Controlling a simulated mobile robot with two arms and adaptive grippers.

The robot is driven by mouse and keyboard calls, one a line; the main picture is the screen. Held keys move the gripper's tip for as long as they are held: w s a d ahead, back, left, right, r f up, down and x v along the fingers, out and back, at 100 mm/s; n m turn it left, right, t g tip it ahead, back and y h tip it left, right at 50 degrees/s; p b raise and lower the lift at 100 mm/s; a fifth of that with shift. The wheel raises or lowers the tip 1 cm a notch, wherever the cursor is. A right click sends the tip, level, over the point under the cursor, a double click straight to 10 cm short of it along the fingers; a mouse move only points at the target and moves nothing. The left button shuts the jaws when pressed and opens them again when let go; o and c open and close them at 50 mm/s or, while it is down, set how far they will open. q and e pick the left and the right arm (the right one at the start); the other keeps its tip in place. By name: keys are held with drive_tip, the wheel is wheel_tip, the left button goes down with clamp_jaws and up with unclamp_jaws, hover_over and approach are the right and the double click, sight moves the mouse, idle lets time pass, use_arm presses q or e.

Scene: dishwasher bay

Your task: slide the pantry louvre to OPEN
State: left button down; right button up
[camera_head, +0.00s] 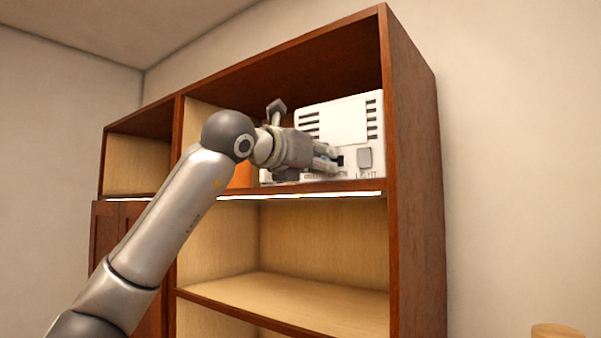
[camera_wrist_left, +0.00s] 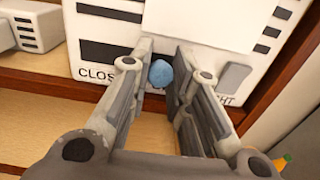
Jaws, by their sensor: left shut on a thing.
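The pantry louvre is a white box-shaped unit (camera_head: 338,115) with dark vent slots, standing in the top right compartment of a brown wooden cabinet. In the left wrist view its front (camera_wrist_left: 180,25) has a dark horizontal slot (camera_wrist_left: 103,52) above the word CLOSE. A round blue knob (camera_wrist_left: 160,74) sits between my fingertips. My left gripper (camera_head: 330,158) is shut on this knob at the unit's lower front; it also shows in the left wrist view (camera_wrist_left: 158,76). The fingers hide part of the slot and the lettering beneath. My right gripper is not in view.
A light switch (camera_head: 365,159) marked LIGHT is right of the knob. The compartment's right wall (camera_head: 415,150) stands close beside the unit. An orange thing (camera_head: 240,177) is partly behind my arm. The shelf below (camera_head: 300,300) is bare.

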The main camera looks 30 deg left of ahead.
use_arm(q)
drive_tip(key=shift+s+d+r, duration=0.1)
drive_tip(key=shift+d, duration=0.75)
drive_tip(key=shift+a, duration=0.25)
drive_tip(key=c, duration=1.5)
unclamp_jaws()
drive_tip(key=shift+d, duration=0.15)
drive_tip(key=shift+c, duration=0.2)
drive_tip(key=shift+o, duration=1.2)
drive_tip(key=shift+d, duration=0.2)
drive_tip(key=shift+a, duration=0.1)
drive_tip(key=shift+a, duration=0.1)
drive_tip(key=s, duration=1.2)
drive_tip(key=shift+a, duration=0.35)
